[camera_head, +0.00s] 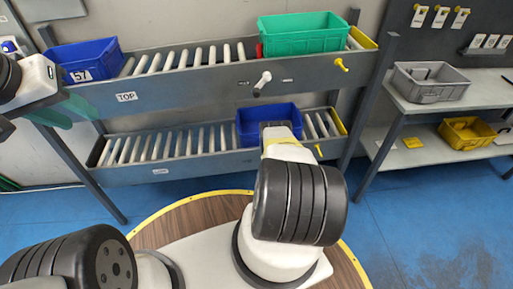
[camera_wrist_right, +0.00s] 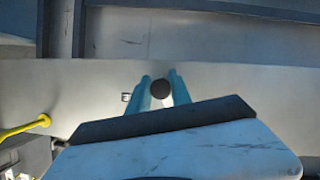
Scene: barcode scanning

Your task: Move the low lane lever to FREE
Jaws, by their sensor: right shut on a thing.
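The low lane (camera_head: 100,150) is the lower roller rack, with a small label (camera_head: 160,171) too small to read. Its lever is hidden behind my right arm in the head view. In the right wrist view, the lever's dark round end (camera_wrist_right: 160,89) and pale shaft sit between the teal fingers of my right gripper (camera_wrist_right: 161,80), which is shut on it close to the grey rail (camera_wrist_right: 225,85). A small mark (camera_wrist_right: 126,97) lies beside the fingers. My left gripper (camera_head: 62,112) is at the left edge in front of the upper rack; its opening is unclear.
The upper rack, labelled TOP (camera_head: 126,97), has its own white lever (camera_head: 262,80), a blue bin (camera_head: 88,60) and a green bin (camera_head: 300,38). Another blue bin (camera_head: 262,122) is on the low lane. A yellow knob (camera_head: 318,150) projects right of my right arm. Shelves stand right.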

